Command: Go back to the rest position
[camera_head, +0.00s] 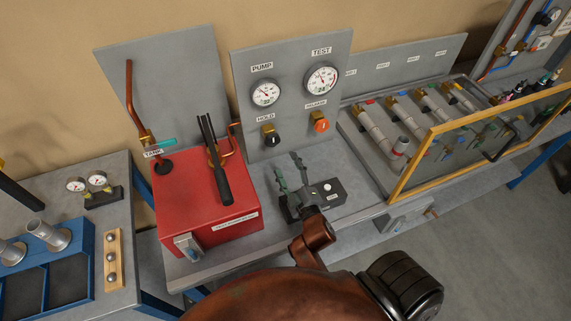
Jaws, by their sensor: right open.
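My right gripper (287,164) is open and empty. It is above the front of the grey bench, over a small dark box (328,194) with a white button, and hides part of it. The red pump tank (195,200) with its black lever handle (214,160) stands to its left, apart from the fingers. The gauge panel (290,105) stands upright behind it, with the pump gauge (265,93), the test gauge (321,79), a black knob (271,137) and an orange knob (320,123). My left gripper is not in view.
A framed clear guard (440,145) stands to the right before a row of metal tubes (400,120). At left, a second table holds a blue rack (60,270), two small gauges (88,185) and a wooden strip (113,258). Open floor (500,240) lies at the lower right.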

